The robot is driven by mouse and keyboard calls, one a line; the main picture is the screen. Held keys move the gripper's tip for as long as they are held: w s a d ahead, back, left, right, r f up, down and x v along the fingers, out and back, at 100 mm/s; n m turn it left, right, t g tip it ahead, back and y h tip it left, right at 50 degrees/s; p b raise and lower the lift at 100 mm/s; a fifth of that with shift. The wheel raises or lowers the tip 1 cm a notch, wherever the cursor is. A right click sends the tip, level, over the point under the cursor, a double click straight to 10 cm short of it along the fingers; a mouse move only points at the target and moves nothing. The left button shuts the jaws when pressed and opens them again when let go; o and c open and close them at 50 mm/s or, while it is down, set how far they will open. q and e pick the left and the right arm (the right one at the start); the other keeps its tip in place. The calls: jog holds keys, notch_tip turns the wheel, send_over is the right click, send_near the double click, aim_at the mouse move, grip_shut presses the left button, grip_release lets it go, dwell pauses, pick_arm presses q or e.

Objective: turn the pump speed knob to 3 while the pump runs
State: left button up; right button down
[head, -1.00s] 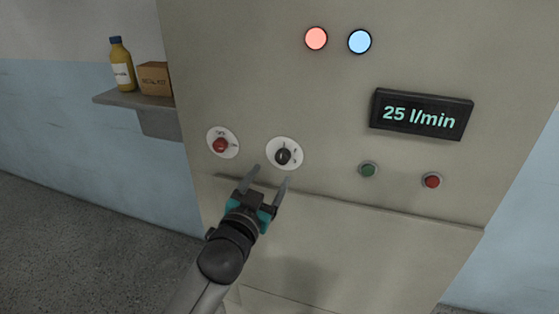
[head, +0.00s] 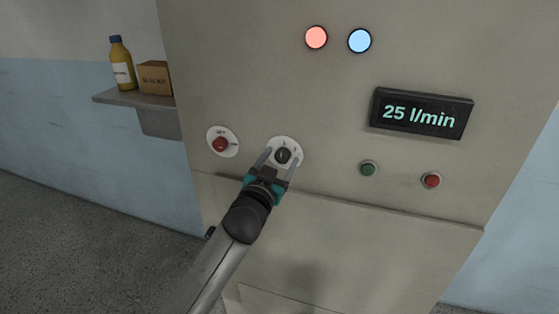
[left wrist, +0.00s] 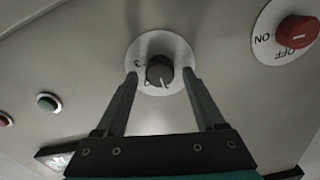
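The pump speed knob (head: 283,155) is black and sits on a round white dial (head: 284,141) on the grey cabinet front. In the left wrist view the knob (left wrist: 159,70) has a light pointer line and a "3" shows on the dial; the other marks are hard to read. My left gripper (head: 280,162) is open, one finger on each side of the knob. Gaps seem to show between the fingertips and the knob in the left wrist view (left wrist: 160,76). The display (head: 421,113) reads 25 l/min. My right gripper is not in view.
A red rotary switch (head: 220,144) marked ON and OFF is left of the dial. A green button (head: 368,168) and a red button (head: 431,180) are to the right. A red lamp (head: 316,38) and a blue lamp (head: 359,41) glow above. A shelf (head: 135,98) holds a bottle and box.

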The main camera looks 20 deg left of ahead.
pick_arm(q)
grip_shut()
dwell(0.3)
jog(key=shift+m, duration=0.4)
jog(key=m+p, duration=0.1)
jog(key=m, duration=0.2)
jog(key=shift+m+p, duration=0.4)
jog(key=m+p, duration=0.1)
jog(key=m, duration=0.5)
jog(key=shift+d+f, duration=0.1)
jog(key=shift+d, duration=0.05)
jog(key=m+p, duration=0.1)
jog(key=m, duration=0.5)
jog(key=shift+f+m, duration=0.15)
jog(key=shift+m, duration=0.15)
jog(key=m+p, duration=0.1)
jog(key=m, duration=0.5)
jog(key=shift+f+m, duration=0.1)
jog(key=shift+m, duration=0.2)
